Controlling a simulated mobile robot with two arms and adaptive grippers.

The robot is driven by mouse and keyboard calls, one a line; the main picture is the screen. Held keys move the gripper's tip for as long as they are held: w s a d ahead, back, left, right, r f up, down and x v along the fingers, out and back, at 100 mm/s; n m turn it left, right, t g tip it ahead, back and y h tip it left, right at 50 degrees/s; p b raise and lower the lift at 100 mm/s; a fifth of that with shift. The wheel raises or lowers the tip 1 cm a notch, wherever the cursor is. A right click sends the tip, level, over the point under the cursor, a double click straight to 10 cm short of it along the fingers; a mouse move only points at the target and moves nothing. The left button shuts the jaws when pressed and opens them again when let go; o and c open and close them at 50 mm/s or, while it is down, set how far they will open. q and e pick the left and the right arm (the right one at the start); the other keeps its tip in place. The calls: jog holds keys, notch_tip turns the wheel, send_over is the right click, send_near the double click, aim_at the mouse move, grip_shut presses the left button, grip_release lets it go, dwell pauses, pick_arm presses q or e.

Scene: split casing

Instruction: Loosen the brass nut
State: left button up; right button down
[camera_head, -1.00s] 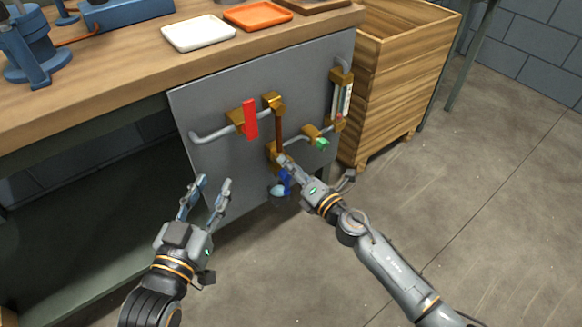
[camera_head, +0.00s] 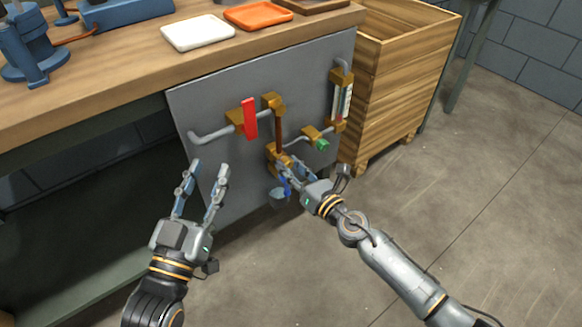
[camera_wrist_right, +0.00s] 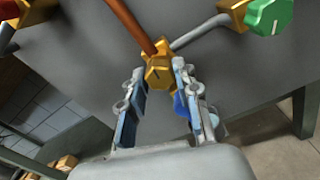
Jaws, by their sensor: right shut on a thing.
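The brass nut (camera_wrist_right: 159,74) is at the lower end of the copper-brown pipe (camera_wrist_right: 132,25) on the grey panel. In the head view the brass fitting there (camera_head: 279,157) is partly covered by my right gripper (camera_head: 285,168). In the right wrist view my right gripper (camera_wrist_right: 159,77) has its fingertips on both sides of the nut and is shut on it. My left gripper (camera_head: 209,166) is open and empty, in front of the panel's lower left.
The grey panel (camera_head: 205,100) carries a red lever (camera_head: 250,119), a green knob (camera_head: 321,144), a gauge tube (camera_head: 344,98) and a blue handle (camera_head: 285,186) close to my right gripper. A wooden crate (camera_head: 400,80) stands to the right. White and orange trays lie on the bench.

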jog(key=shift+f, duration=0.1)
dwell(0.4)
jog(key=c, duration=1)
grip_release()
jog(key=v, duration=1.2)
